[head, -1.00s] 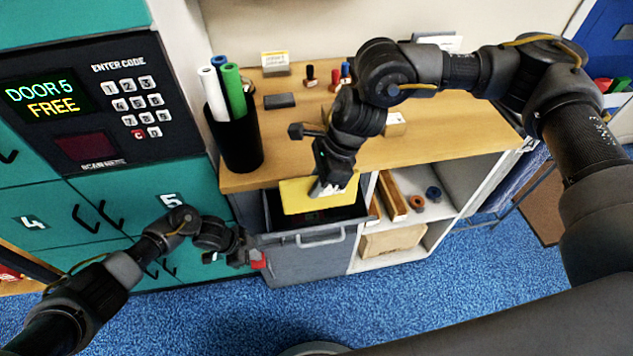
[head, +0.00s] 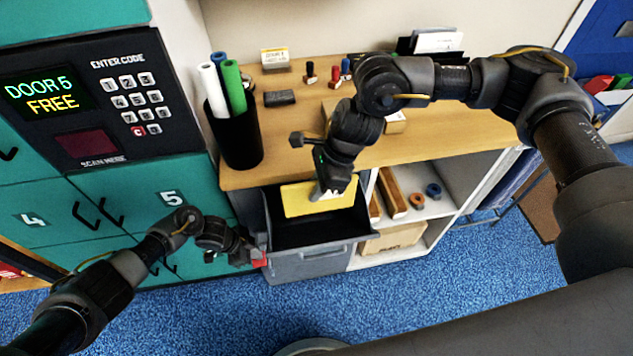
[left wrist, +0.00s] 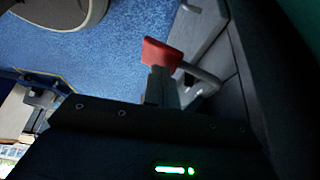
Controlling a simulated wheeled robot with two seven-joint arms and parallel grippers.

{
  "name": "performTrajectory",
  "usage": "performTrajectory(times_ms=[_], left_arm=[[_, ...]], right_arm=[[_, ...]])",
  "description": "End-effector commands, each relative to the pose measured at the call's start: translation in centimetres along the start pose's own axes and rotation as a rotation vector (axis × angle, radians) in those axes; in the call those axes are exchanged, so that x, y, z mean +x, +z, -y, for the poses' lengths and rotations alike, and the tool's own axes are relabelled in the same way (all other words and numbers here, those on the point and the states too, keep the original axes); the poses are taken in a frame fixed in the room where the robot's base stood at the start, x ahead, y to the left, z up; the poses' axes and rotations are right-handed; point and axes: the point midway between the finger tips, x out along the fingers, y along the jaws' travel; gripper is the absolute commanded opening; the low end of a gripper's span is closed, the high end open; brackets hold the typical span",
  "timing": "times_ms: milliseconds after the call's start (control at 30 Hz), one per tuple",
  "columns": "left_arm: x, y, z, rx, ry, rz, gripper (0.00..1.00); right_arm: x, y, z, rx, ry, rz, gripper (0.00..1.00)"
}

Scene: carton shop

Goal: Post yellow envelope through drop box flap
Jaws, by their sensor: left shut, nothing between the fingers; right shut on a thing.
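The yellow envelope (head: 305,203) is pinched in my right gripper (head: 328,192), which is shut on its right part. The envelope hangs tilted over the dark opening of the drop box, near its back edge. The grey drop box flap (head: 310,267) with its bar handle (head: 325,252) is tipped open toward me. My left gripper (head: 254,259) is shut and empty at the flap's left side. A red piece (left wrist: 161,55) shows at its tip in the left wrist view, beside the handle (left wrist: 203,78). I cannot tell whether it touches the flap.
A wooden counter (head: 450,135) lies above the drop box, with a black cup (head: 240,140) of rolled tubes and stamps. Open shelves (head: 435,205) with tape rolls stand to the right. Teal lockers (head: 110,185) with a keypad are at left. The blue floor (head: 200,310) in front is clear.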

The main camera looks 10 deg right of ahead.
Motion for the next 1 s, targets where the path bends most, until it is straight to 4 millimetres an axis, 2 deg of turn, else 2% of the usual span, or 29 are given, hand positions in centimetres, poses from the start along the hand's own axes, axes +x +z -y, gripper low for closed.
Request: performTrajectory(times_ms=[400,767,800,1000], left_arm=[[0.0,0.1,0.0,-0.001,0.0,0.002,0.0],[0.0,0.1,0.0,-0.001,-0.001,0.002,0.0],[0.0,0.1,0.0,-0.001,-0.001,0.002,0.0],[0.0,0.1,0.0,-0.001,-0.001,0.002,0.0]], right_arm=[[2.4,-1.0,0.2,0.001,0.001,0.001,0.0],[2.8,-1.1,0.3,0.0,-0.001,0.0,0.0],[2.8,-1.1,0.3,0.0,-0.001,0.0,0.14],[2.8,-1.1,0.2,0.0,0.0,0.0,0.38]])
